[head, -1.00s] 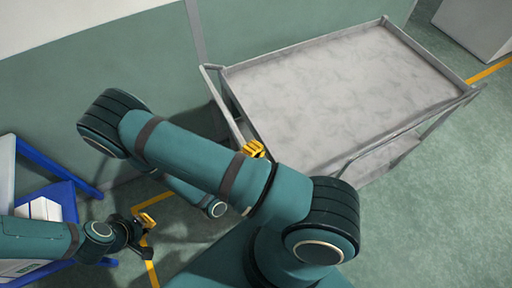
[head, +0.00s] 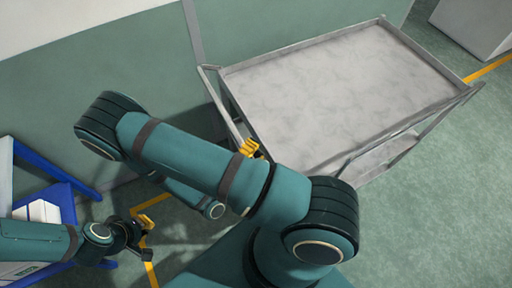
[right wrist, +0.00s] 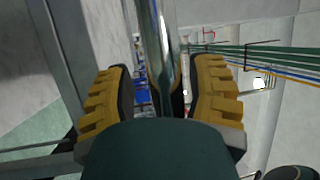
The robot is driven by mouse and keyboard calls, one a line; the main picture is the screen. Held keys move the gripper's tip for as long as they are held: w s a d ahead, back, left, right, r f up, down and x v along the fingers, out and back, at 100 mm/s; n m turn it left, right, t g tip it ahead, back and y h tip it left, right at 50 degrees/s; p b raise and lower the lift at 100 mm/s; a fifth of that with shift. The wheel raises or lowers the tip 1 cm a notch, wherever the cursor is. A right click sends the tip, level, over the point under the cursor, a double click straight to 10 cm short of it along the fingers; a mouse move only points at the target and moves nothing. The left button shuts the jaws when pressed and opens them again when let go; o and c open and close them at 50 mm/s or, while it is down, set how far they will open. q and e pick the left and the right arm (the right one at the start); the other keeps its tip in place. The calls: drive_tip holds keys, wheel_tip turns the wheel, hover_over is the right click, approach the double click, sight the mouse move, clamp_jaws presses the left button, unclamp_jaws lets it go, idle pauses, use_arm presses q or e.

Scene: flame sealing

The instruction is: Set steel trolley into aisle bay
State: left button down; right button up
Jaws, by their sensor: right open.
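The steel trolley (head: 340,85) stands against the green wall, with its grey top tray empty and part of a lower shelf showing. Its handle (head: 219,101) is at the left end. My right gripper (head: 251,149) is at the near part of that handle. In the right wrist view a shiny bar of the handle (right wrist: 158,50) runs between the open yellow fingers of my right gripper (right wrist: 160,95). My left gripper (head: 146,236) is at the lower left, away from the trolley, with its fingers apart and nothing seen between them.
A blue-framed rack (head: 45,170) with white boxes (head: 40,211) stands at the left edge, close to my left arm. Yellow floor lines (head: 151,272) show there and at the upper right (head: 489,69). A grey cabinet (head: 475,25) stands at the upper right. Floor at the right is clear.

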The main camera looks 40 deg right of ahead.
drive_tip(key=v, duration=1.1)
drive_tip(key=shift+a, duration=0.35)
drive_tip(key=shift+s+f, duration=0.1)
drive_tip(key=shift+c, duration=0.3)
